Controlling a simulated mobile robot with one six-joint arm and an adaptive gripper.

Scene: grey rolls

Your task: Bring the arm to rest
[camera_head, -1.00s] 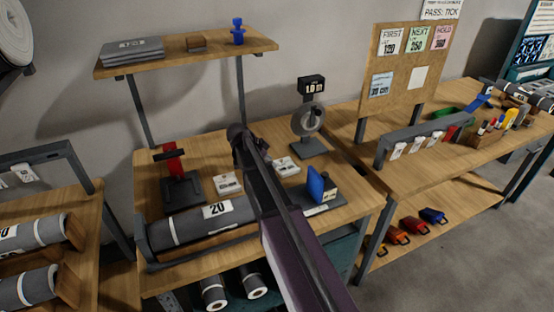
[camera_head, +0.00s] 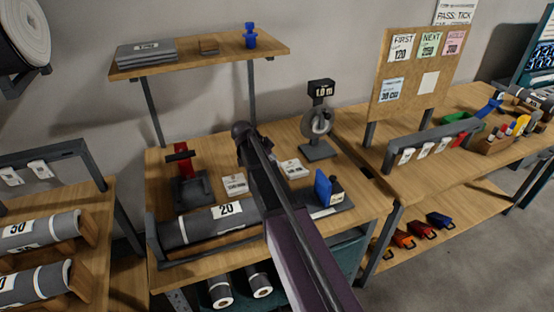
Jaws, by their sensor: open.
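My arm (camera_head: 300,255) reaches from the bottom of the head view up over the middle workbench. Its dark far end, with my gripper (camera_head: 243,154), shows above the bench, right of a red-handled tool (camera_head: 181,162). The gripper is open and I see nothing held in it. Its fingers are small and dark, and partly hidden by the arm, so their outline is hard to make out. The arm covers part of the bench and the right end of a grey roll labelled 20 (camera_head: 195,229).
A blue-faced block (camera_head: 323,188) and a gauge stand (camera_head: 318,125) are close to the arm's right. A shelf (camera_head: 200,62) overhangs the bench behind. Grey rolls (camera_head: 40,235) lie in a rack at left. Open floor (camera_head: 455,265) shows at lower right.

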